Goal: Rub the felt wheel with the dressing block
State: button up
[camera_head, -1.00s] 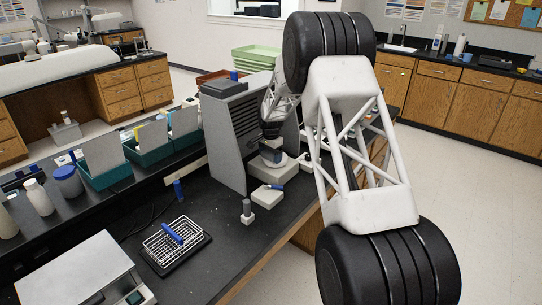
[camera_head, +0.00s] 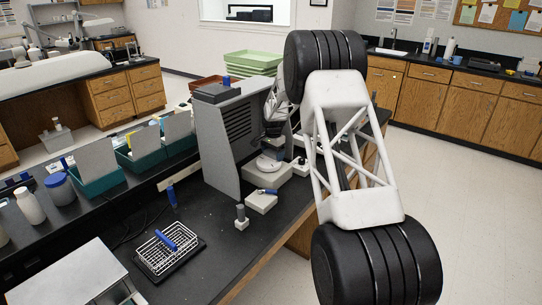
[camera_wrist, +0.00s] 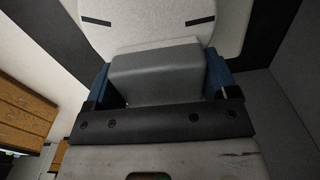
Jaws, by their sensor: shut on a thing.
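My gripper (camera_wrist: 157,82) is shut on the grey dressing block (camera_wrist: 155,75), with blue fingers at its left and right sides in the wrist view. The pale felt wheel (camera_wrist: 140,18), with short black marks, lies just beyond the block at the top of that view. The block overlaps its near part. I cannot tell whether they touch. In the head view my gripper (camera_head: 276,140) is low over the pale wheel (camera_head: 268,163), beside the grey slatted housing. The block is too small to make out clearly there.
The grey slatted housing (camera_head: 222,140) stands left of the wheel. A small pale box (camera_head: 261,201) with a blue-handled item and a small grey post (camera_head: 241,216) stand in front. A white wire rack (camera_head: 167,250) sits on a dark tray.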

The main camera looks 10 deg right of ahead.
aim_at(263, 165)
jog(key=shift+w+d, duration=0.15)
jog(key=shift+d, duration=0.05)
jog(key=shift+s+a, duration=2.65)
jog(key=shift+s, duration=0.1)
jog(key=shift+w+d, duration=2.75)
jog(key=shift+r, duration=4.2)
